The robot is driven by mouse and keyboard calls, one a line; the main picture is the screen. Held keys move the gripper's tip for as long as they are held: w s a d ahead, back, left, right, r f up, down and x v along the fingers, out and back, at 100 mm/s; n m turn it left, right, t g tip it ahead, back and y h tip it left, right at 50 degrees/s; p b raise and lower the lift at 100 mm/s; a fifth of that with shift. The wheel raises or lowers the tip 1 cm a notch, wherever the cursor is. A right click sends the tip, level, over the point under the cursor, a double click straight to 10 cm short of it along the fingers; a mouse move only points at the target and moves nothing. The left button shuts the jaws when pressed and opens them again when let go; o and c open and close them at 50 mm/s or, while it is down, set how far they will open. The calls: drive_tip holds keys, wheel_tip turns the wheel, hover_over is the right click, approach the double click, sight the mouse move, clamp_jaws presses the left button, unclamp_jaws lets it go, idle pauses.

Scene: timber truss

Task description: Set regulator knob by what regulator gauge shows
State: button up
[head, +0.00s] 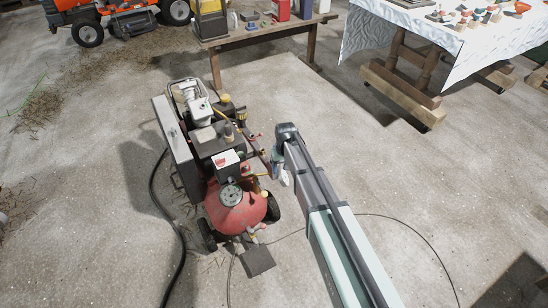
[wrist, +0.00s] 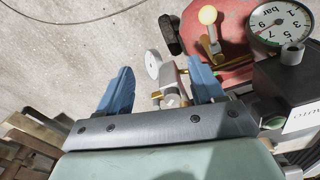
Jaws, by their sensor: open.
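A dial gauge marked "bar" (wrist: 280,22) sits at the upper right of the wrist view; its needle reading is too small to be sure of. A dial also shows on the compressor in the head view (head: 231,195). A smaller white disc (wrist: 153,63) stands edge-tilted beside a pale grey fitting (wrist: 171,78); I cannot tell whether these are the regulator gauge and knob. My gripper (wrist: 159,67) is open, its blue fingers either side of the fitting in the picture. Contact cannot be told. In the head view my gripper (head: 281,168) is beside the compressor, partly hidden.
The red compressor tank (head: 235,212) stands on concrete. A yellow ball-ended lever (wrist: 208,18) rises near the fitting. A dark labelled box (wrist: 290,90) is at the right. A black hose (head: 157,190) lies left. Wooden workbenches stand behind; floor on the right is mostly clear.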

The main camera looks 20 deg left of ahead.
drive_tip(key=w+a+r+n, duration=0.1)
drive_tip(key=w+a+r, duration=0.25)
drive_tip(key=w, duration=0.25)
drive_tip(key=w+a+r+n, duration=0.1)
drive_tip(key=w+a+r, duration=0.1)
drive_tip(key=w+a, duration=0.35)
drive_tip(key=f+n, duration=0.1)
drive_tip(key=f, duration=0.3)
drive_tip(key=d+f, duration=0.1)
drive_tip(key=f, duration=0.4)
drive_tip(key=f+n, duration=0.1)
drive_tip(key=f, duration=0.4)
drive_tip(key=shift+w+d+f+n+g, duration=0.2)
drive_tip(key=shift+d+n+g, duration=0.1)
drive_tip(key=c, duration=1.1)
drive_tip(key=shift+o, duration=0.2)
